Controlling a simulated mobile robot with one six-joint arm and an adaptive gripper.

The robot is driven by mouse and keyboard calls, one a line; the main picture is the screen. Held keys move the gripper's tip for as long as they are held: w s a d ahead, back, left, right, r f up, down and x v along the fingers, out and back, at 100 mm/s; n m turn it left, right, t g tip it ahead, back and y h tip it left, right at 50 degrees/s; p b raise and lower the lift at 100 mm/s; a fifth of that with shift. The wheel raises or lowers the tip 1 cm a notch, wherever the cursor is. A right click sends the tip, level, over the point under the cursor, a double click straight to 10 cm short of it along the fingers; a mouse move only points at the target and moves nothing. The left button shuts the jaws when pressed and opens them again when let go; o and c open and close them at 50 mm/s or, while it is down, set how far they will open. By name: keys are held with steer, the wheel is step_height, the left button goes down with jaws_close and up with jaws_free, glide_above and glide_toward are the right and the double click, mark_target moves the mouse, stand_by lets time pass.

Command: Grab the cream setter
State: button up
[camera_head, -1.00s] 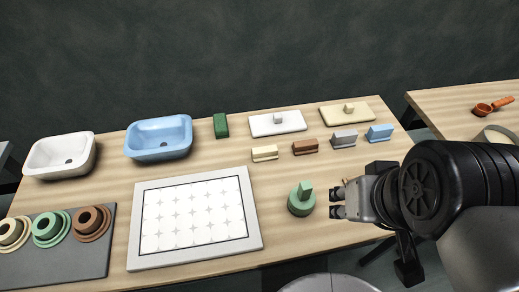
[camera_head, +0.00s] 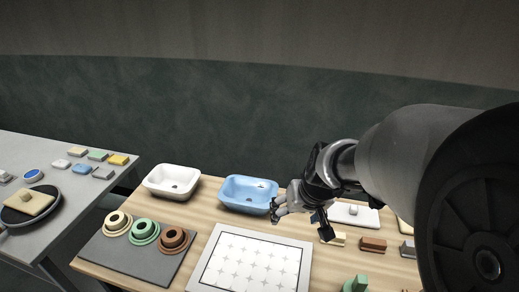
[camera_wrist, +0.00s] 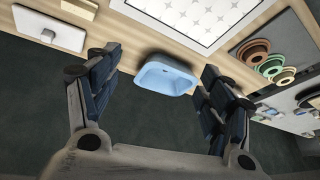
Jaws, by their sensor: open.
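Several cream pieces show in the head view; I cannot tell for certain which is the setter. A stepped cream ring (camera_head: 117,223) lies on the grey mat beside a green and a brown ring; it also shows at the right of the wrist view (camera_wrist: 283,77). A small cream block (camera_head: 339,240) is right of my gripper, partly behind it. A cream slab (camera_head: 404,226) is mostly hidden by my arm; its edge shows at the wrist view's upper left (camera_wrist: 80,5). My gripper (camera_head: 298,214) is open and empty, above the table near the blue basin.
The blue basin (camera_head: 247,193) and white basin (camera_head: 171,181) stand along the table's back. A white-framed patterned board (camera_head: 203,283) lies in front. The grey mat (camera_head: 108,254) is at left. A grey table (camera_head: 85,212) further left holds small blocks and a dark round stand (camera_head: 42,213).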

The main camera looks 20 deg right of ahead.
steer(key=o, duration=0.4)
steer(key=w+d+f+m+p, duration=0.1)
steer(key=w+d+f, duration=0.1)
steer(key=d, duration=0.4)
steer(key=w+d+f+m+h+p, duration=0.1)
steer(key=w+d+f+p, duration=0.1)
steer(key=d+f, duration=0.3)
steer(key=shift+w+d+f+g+p, duration=0.2)
steer(key=shift+d+f+g+p, duration=0.1)
steer(key=shift+d, duration=0.15)
steer(key=shift+o, duration=0.4)
steer(key=s+d+f+m+h+p, duration=0.1)
steer(key=d+f, duration=0.5)
steer(key=d, duration=0.1)
steer(key=shift+f+m+p, duration=0.3)
steer(key=shift+m+p, duration=0.05)
steer(key=shift+m, duration=0.05)
steer(key=b, duration=0.5)
glide_above(332, 243)
steer(key=shift+g, duration=0.3)
step_height(332, 243, down, 11)
steer(key=shift+a+f, duration=0.1)
steer(key=shift+d+b+x, duration=0.1)
steer(key=shift+b+x, duration=0.15)
steer(key=shift+x, duration=1.1)
steer(key=shift+d+b+x, duration=0.15)
steer(key=shift+b+x, duration=0.1)
steer(key=shift+x, duration=1.1)
